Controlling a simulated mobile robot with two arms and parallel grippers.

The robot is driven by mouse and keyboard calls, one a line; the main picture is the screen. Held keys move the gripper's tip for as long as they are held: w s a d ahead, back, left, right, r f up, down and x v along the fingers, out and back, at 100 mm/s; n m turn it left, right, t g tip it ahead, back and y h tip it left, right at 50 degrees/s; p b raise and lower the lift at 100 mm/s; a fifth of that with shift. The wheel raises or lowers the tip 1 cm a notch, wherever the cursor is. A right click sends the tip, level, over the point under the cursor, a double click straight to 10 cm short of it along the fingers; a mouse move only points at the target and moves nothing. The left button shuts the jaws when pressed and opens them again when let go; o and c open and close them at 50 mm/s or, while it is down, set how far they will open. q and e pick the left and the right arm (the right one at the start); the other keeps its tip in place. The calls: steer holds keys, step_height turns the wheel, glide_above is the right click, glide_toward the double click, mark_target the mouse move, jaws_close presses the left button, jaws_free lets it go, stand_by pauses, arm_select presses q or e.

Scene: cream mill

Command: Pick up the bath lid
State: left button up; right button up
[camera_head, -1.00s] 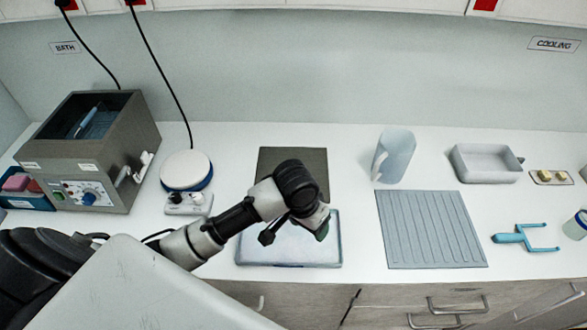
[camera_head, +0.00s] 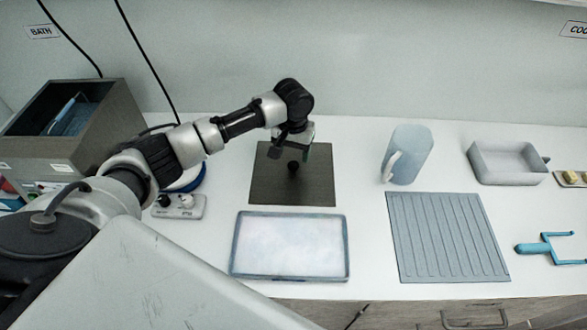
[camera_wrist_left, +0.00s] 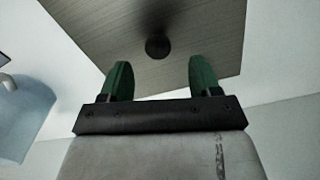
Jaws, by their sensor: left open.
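The bath lid (camera_head: 265,185) is a flat dark grey-brown plate with a small round black knob (camera_head: 293,166) on top. It lies on the white counter behind a pale tray. In the left wrist view the lid (camera_wrist_left: 205,60) fills the upper middle, with its knob (camera_wrist_left: 158,46) beyond and between the fingertips. My left gripper (camera_head: 300,150) is over the far part of the lid. Its two green fingers (camera_wrist_left: 160,78) are apart with nothing between them. Whether they touch the lid is hard to tell. My right gripper is not in view.
The open grey bath (camera_head: 122,118) stands at the left, partly behind my arm. A blue-rimmed pale tray (camera_head: 290,246) lies in front of the lid. A pitcher (camera_head: 408,155), ribbed mat (camera_head: 447,237), grey tub (camera_head: 507,163) and blue fork-like tool (camera_head: 545,248) are to the right.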

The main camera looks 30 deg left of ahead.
mark_target(294, 164)
arm_select(q)
steer(key=shift+f, duration=0.4)
step_height(294, 164, down, 4)
steer(key=shift+s+d+r+p, duration=0.15)
steer(key=shift+r+p, duration=0.1)
steer(key=shift+p, duration=0.45)
steer(key=shift+f, duration=0.45)
steer(key=shift+r, duration=0.1)
steer(key=c, duration=1)
